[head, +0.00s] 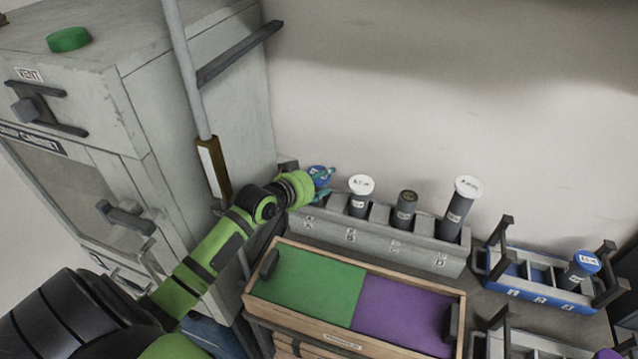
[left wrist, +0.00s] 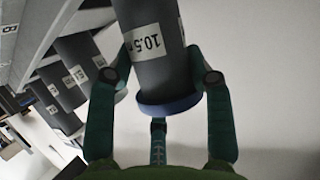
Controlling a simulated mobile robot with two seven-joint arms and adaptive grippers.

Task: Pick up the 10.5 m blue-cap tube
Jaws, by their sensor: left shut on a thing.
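The 10.5 m blue-cap tube (left wrist: 150,45) is a dark grey cylinder with a white label in the left wrist view; its blue cap (left wrist: 170,108) faces my palm. My left gripper (left wrist: 160,85) is shut on it, with green fingers around the tube just by the cap. In the head view, the blue cap (head: 319,172) shows between the fingers of my left gripper (head: 322,182), at slot A, the left end of the grey rack (head: 375,243). The tube's lower end is hidden, so I cannot tell whether it is still seated. My right gripper is out of view.
The rack also holds a white-cap tube (head: 360,192), a dark-cap tube (head: 405,210) and a taller white-cap tube (head: 458,208). A green and purple tray (head: 350,340) lies in front. A blue rack (head: 540,293) stands right, a grey cabinet (head: 190,110) left.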

